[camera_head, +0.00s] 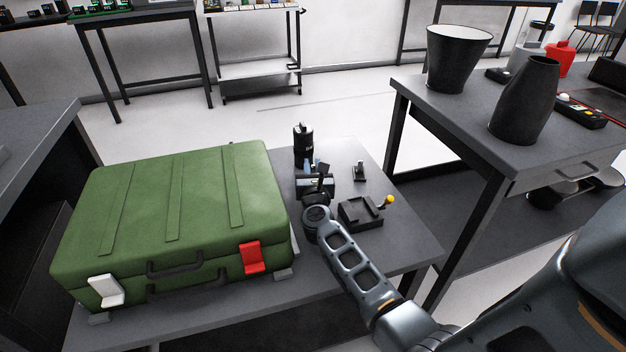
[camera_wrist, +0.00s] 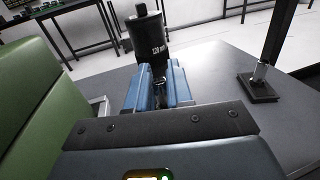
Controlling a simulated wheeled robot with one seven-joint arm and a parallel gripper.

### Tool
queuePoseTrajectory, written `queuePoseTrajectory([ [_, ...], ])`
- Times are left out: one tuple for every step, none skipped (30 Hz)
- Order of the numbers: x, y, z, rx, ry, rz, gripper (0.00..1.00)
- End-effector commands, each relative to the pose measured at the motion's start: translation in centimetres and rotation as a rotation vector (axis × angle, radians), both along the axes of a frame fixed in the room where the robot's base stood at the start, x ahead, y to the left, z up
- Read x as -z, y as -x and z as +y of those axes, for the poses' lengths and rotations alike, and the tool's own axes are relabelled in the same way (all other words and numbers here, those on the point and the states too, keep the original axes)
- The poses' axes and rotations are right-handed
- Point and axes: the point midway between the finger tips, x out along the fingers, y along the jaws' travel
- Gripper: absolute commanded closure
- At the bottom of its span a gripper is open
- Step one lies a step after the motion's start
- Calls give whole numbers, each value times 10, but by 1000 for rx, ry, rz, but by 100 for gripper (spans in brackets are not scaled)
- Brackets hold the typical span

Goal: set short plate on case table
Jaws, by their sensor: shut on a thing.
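The case table (camera_head: 290,295) is grey and carries a large green case (camera_head: 170,220). My gripper (camera_head: 317,167) is low over this table, just right of the case. In the wrist view its blue fingers (camera_wrist: 158,85) are shut on a small dark piece (camera_wrist: 161,96), mostly hidden between them. I cannot tell whether it is the short plate, or whether it touches the table. A black cylinder (camera_head: 303,145) is beyond the fingertips near the far edge; in the wrist view it (camera_wrist: 150,42) reads "120 mm". A small dark plate with an upright metal post (camera_wrist: 259,83) stands to the right.
A black square tray-like block (camera_head: 361,213) and a yellow-knobbed lever (camera_head: 388,201) are right of my gripper. The right table (camera_head: 470,115) holds two dark vessels. Bare tabletop (camera_head: 405,245) lies at the case table's right front.

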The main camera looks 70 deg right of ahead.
Motion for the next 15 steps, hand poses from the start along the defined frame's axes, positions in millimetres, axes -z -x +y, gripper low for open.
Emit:
queuePoseTrajectory([
  [13,1,0,1,0,4,100],
  [18,1,-1,1,-1,3,100],
  [24,1,-1,2,0,4,100],
  [27,1,-1,2,-1,2,100],
  [30,1,-1,2,0,1,100],
  [33,1,-1,1,0,2,100],
  [34,1,-1,1,0,1,100],
  [35,1,-1,1,-1,0,100],
  [35,1,-1,1,0,1,100],
  [34,1,-1,1,0,1,100],
  [34,1,0,0,0,1,100],
  [34,1,0,0,-1,0,100],
  [34,1,0,0,-1,0,100],
  [34,1,-1,0,-1,0,100],
  [34,1,0,0,-1,0,100],
])
